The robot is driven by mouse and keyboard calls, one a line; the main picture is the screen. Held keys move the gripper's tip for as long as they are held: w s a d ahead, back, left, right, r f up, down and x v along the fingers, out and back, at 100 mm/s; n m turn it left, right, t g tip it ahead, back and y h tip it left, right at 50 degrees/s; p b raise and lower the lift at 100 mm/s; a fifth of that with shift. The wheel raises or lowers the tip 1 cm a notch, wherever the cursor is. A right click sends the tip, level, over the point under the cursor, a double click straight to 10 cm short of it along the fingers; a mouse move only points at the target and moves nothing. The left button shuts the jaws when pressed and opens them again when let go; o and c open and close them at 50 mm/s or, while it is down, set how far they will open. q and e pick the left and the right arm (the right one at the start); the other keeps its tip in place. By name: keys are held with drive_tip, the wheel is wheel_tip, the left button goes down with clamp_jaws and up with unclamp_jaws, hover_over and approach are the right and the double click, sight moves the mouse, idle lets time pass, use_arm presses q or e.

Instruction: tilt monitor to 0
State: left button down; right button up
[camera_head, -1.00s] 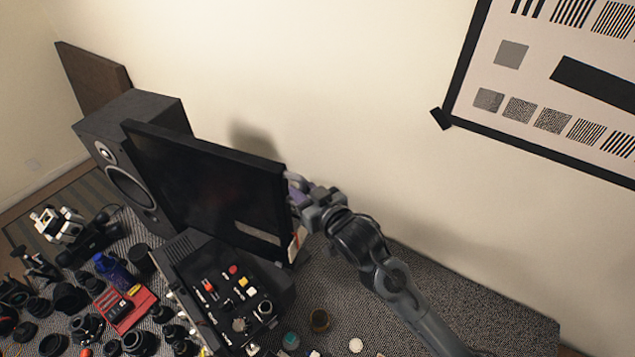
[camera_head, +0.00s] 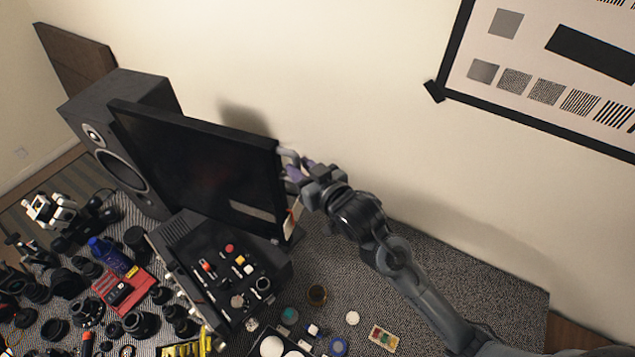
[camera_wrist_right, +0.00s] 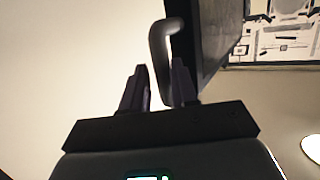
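The monitor (camera_head: 200,165) is a dark flat screen standing behind the control panel, its screen facing front left. A grey curved handle (camera_head: 288,155) sticks out near its upper right edge. It also shows in the right wrist view (camera_wrist_right: 160,50), beside the dark monitor edge (camera_wrist_right: 190,35). My right gripper (camera_head: 298,172) is at the monitor's right side. In the wrist view its two fingers (camera_wrist_right: 158,82) are apart, with the handle's lower end between them. A light gap shows on the left finger's side; I cannot tell whether the right finger touches. My left gripper is not in view.
A black speaker (camera_head: 125,140) stands left of the monitor. A control panel (camera_head: 225,275) with coloured knobs is in front. Lenses and small parts crowd the left table. The wall with a test chart (camera_head: 560,75) is behind; the table (camera_head: 490,290) is clear at right.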

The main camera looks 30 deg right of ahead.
drive_tip(key=b+v, duration=0.2)
drive_tip(key=v, duration=0.7)
drive_tip(key=shift+a+f, duration=0.1)
drive_tip(key=shift+f, duration=0.05)
drive_tip(key=s+a+f+n+g+p, duration=0.1)
drive_tip(key=s+f+g+p, duration=0.3)
drive_tip(key=s+f+g, duration=0.7)
drive_tip(key=s+a+f, duration=0.1)
drive_tip(key=s+f, duration=0.8)
drive_tip(key=f, duration=0.2)
drive_tip(key=shift+s+n+g, duration=0.2)
drive_tip(key=shift+n+g, duration=0.2)
drive_tip(key=shift+a, duration=0.1)
